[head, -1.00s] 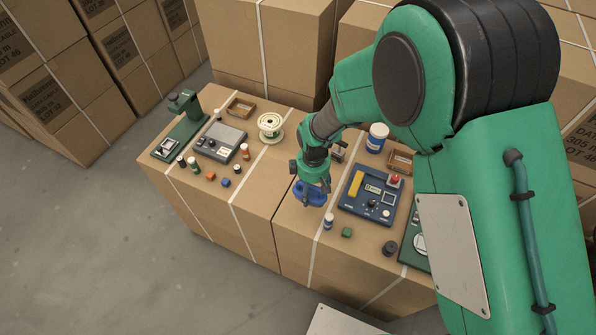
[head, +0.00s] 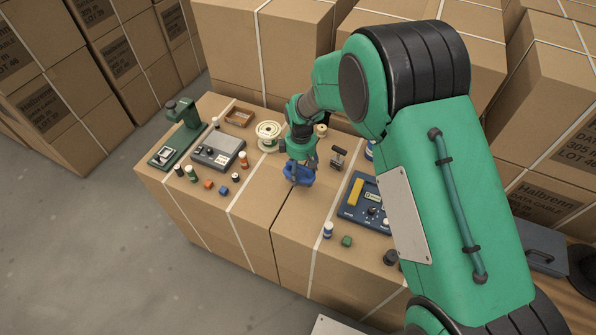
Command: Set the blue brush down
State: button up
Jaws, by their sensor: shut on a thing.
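The blue brush (head: 297,176) is in my gripper (head: 300,163), near the middle of the head view. My gripper points down and is shut on the brush. The brush is over the cardboard box top, close to the seam between two boxes. I cannot tell whether it touches the cardboard or hangs just above it. The fingers and wrist cover part of the brush.
A white spool (head: 268,135) stands close to the left of my wrist. A dark clamp-like tool (head: 338,157) and a blue panel (head: 350,210) are to the right. A grey device (head: 216,149) and several small bottles and blocks lie left. Bare cardboard (head: 283,215) shows in front.

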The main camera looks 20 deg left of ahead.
aim_at(298, 170)
jog(key=shift+w+a+f, duration=0.1)
jog(key=shift+w+a, duration=0.45)
jog(key=shift+w, duration=0.2)
jog(key=shift+w+a+f, duration=0.1)
jog(key=shift+w+a, duration=0.45)
jog(key=shift+w, duration=0.15)
jog(key=shift+f+b, duration=0.65)
jog(key=shift+f, duration=1.05)
jog(key=shift+f, duration=0.1)
jog(key=o, duration=1.3)
jog(key=shift+c, duration=0.2)
notch_tip(298, 170, up, 12)
jog(key=p, duration=0.2)
